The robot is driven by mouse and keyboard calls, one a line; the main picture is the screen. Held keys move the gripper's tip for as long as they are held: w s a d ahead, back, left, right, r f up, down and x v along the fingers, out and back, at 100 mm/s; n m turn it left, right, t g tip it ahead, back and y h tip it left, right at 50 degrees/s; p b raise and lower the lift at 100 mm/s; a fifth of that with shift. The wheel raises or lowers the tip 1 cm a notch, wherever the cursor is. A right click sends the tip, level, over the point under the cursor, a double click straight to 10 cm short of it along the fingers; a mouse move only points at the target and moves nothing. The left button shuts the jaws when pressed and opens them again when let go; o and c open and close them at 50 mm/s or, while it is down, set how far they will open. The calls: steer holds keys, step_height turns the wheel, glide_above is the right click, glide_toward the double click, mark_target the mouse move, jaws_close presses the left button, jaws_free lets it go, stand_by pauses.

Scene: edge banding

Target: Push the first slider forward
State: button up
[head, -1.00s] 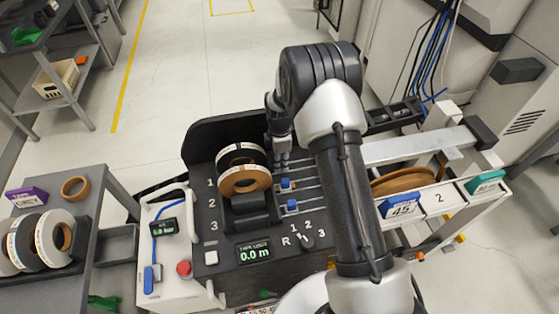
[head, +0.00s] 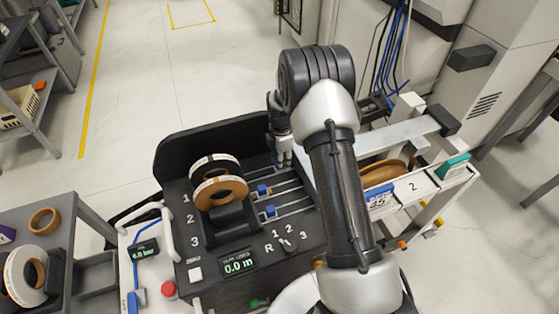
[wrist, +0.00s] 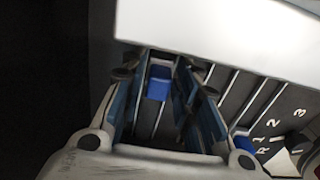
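The control panel (head: 232,238) has rows numbered 1, 2 and 3. Blue sliders sit in slots by row 2 (head: 263,189) and row 3 (head: 270,211). The row 1 slider is hidden by my gripper (head: 284,163) in the head view, where the gripper points down over the row 1 slot. In the wrist view, a blue slider (wrist: 158,82) lies between the two fingers of my gripper (wrist: 162,75), with some gap beside it. I cannot tell whether either finger touches it. Another blue slider (wrist: 243,142) is outside the fingers at the right.
Brown and white tape rolls (head: 220,191) stand on the panel left of the slots. A selector knob (head: 288,245) is at the panel's front. A pale metal rail (head: 395,136) runs to the right. In the wrist view a white surface (wrist: 220,40) crosses the top.

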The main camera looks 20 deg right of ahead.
steer(key=shift+o, duration=0.8)
steer(key=shift+a, duration=0.15)
step_height(320, 180, up, 12)
